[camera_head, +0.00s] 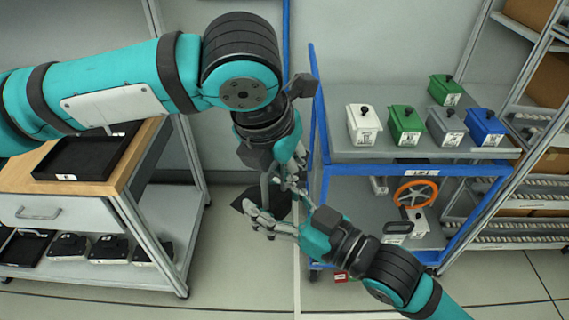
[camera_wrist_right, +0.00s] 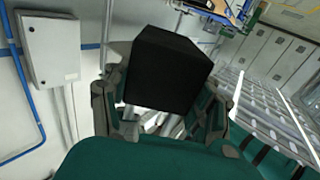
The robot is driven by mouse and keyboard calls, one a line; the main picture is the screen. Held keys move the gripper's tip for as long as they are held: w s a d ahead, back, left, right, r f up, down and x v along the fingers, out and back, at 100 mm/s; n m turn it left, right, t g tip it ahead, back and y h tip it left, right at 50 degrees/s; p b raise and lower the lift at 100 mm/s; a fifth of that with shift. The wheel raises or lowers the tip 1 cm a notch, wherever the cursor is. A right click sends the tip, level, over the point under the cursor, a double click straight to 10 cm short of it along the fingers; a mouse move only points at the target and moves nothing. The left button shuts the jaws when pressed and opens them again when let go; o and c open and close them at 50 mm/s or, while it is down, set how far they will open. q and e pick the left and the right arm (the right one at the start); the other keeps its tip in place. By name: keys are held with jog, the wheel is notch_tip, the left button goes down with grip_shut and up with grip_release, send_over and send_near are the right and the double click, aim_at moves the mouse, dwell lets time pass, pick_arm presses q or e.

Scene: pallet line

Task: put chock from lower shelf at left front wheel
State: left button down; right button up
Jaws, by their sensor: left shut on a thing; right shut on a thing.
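A black chock (camera_head: 276,202) hangs in the air between my two grippers, left of the blue-framed cart (camera_head: 400,170). My left gripper (camera_head: 280,182) comes down from above and is shut on the chock. My right gripper (camera_head: 274,222) reaches in from the lower right and is shut on the same chock. In the right wrist view the chock (camera_wrist_right: 168,70) is a black block between the fingers, which hide its lower part. A cart wheel (camera_head: 315,273) shows at the cart's lower left corner. I cannot tell which wheel is the left front one.
The cart top holds several lidded boxes, including a white box (camera_head: 364,124) and a blue box (camera_head: 485,126). An orange handwheel (camera_head: 416,193) is on its lower shelf. A workbench (camera_head: 60,180) stands at left with a black tray (camera_head: 85,155). Floor (camera_head: 235,265) between bench and cart is clear.

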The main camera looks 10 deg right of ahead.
jog(key=o, duration=1.4)
jog(key=shift+o, duration=0.2)
jog(key=shift+f, duration=0.1)
